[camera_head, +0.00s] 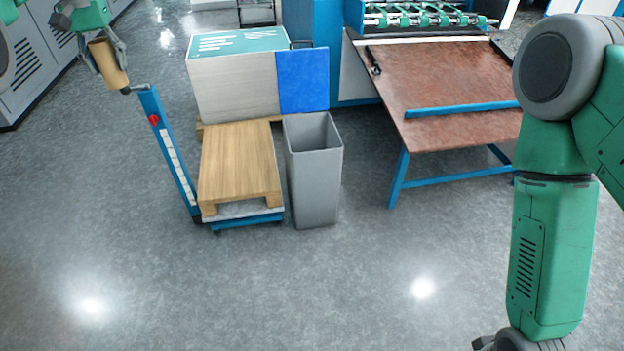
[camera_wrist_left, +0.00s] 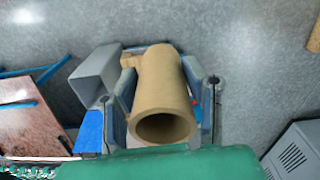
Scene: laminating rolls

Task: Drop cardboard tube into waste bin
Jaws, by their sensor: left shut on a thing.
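The cardboard tube (camera_head: 107,63) is a short tan hollow cylinder at the upper left of the head view. My left gripper (camera_head: 98,52) is shut on it and holds it up in the air. In the left wrist view the tube (camera_wrist_left: 163,92) sits between the two fingers of the left gripper (camera_wrist_left: 165,100), its open end toward the camera. The waste bin (camera_head: 314,172) is a tall grey open-topped box in the middle of the head view, to the right of the tube and apart from it. It also shows in the left wrist view (camera_wrist_left: 97,75). My right arm shows at the right; its gripper is mostly out of frame.
A wooden pallet (camera_head: 238,165) on a blue lift truck (camera_head: 172,150) stands left of the bin. A stack of sheets (camera_head: 235,85) and a blue panel (camera_head: 303,80) stand behind. A brown-topped table (camera_head: 450,85) is to the right. The floor in front is clear.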

